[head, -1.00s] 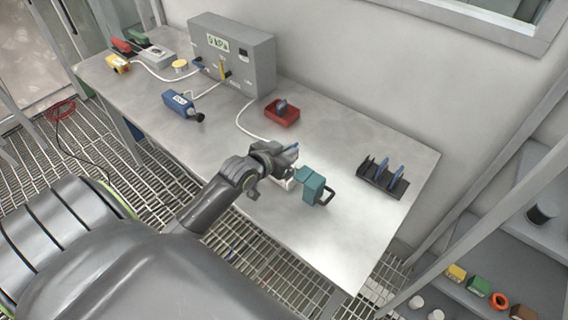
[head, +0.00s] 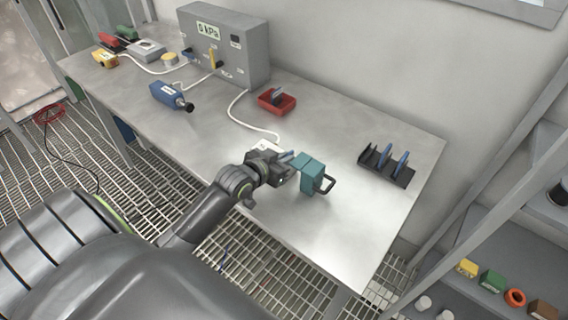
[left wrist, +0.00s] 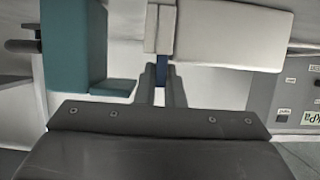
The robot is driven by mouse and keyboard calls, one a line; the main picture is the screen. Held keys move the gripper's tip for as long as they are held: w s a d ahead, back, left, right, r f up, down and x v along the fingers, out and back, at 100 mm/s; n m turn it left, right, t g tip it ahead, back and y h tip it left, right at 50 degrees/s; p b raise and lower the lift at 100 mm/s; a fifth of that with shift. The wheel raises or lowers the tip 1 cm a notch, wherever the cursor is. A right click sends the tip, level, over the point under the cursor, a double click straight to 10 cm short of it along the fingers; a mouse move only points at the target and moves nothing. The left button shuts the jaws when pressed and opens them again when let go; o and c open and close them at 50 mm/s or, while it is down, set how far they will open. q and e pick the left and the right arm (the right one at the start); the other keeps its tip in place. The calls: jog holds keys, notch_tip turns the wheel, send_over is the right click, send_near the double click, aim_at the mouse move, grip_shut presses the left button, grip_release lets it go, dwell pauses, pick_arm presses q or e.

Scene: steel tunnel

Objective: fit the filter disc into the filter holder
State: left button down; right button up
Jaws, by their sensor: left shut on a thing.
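My left gripper (head: 288,158) is shut on a thin blue disc, the filter disc (left wrist: 161,74), seen edge-on between its fingers in the left wrist view. The filter holder shows there as a white body (left wrist: 225,32) and a teal block (left wrist: 72,45). The disc's far end meets the white part; I cannot tell how deep it sits. In the head view the teal block (head: 312,177) with a dark handle stands right beside the gripper. The white part (head: 266,147) is mostly hidden behind the gripper. My right gripper is not in view.
A black rack (head: 386,168) with blue discs stands to the right. A red tray (head: 277,103) holds a dark blue piece. A grey box with a display (head: 222,45) stands behind, with a white cable running toward the holder. A blue tool (head: 170,96) lies left. The front right table is clear.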

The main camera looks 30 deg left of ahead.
pick_arm(q)
jog(key=shift+s+f, duration=0.1)
jog(key=shift+f, duration=0.25)
jog(key=c, duration=1.8)
grip_release()
jog(key=shift+s+f, duration=0.1)
jog(key=shift+f, duration=0.1)
jog(key=shift+r, duration=0.4)
jog(key=v, duration=1.2)
jog(key=shift+r, duration=0.2)
